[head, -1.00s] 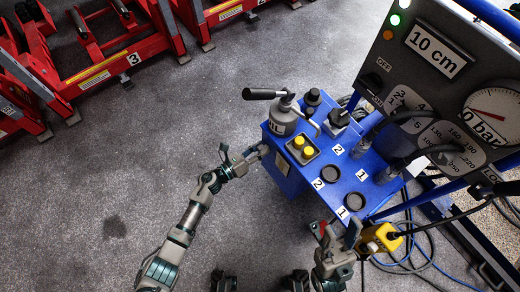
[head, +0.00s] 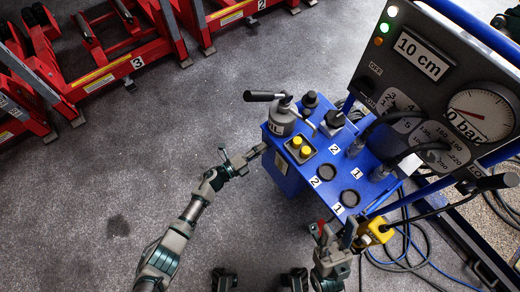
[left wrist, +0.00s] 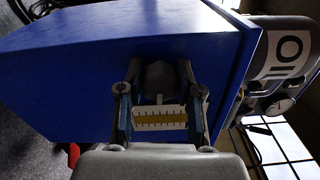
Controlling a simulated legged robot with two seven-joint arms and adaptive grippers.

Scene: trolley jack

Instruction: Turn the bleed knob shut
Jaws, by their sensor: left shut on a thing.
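The blue trolley cabinet (head: 345,172) stands right of centre in the head view. My left gripper (head: 256,152) is at its left side. In the left wrist view, a dark rounded knob (left wrist: 160,77) sits against the blue cabinet face. The fingers of my left gripper (left wrist: 160,108) are on both sides of this knob and shut on it. A small white and yellow scale label (left wrist: 160,117) shows between the fingers, below the knob. The knob is hidden in the head view. My right gripper (head: 336,234) is in front of the cabinet's near corner, its fingers apart.
A grey cylinder with a black handle (head: 281,118) and two yellow buttons (head: 301,146) are on the cabinet top. A gauge panel (head: 440,90) rises behind. A yellow box (head: 371,230) and loose cables lie near my right gripper. Red jacks (head: 110,60) stand far left; floor between is clear.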

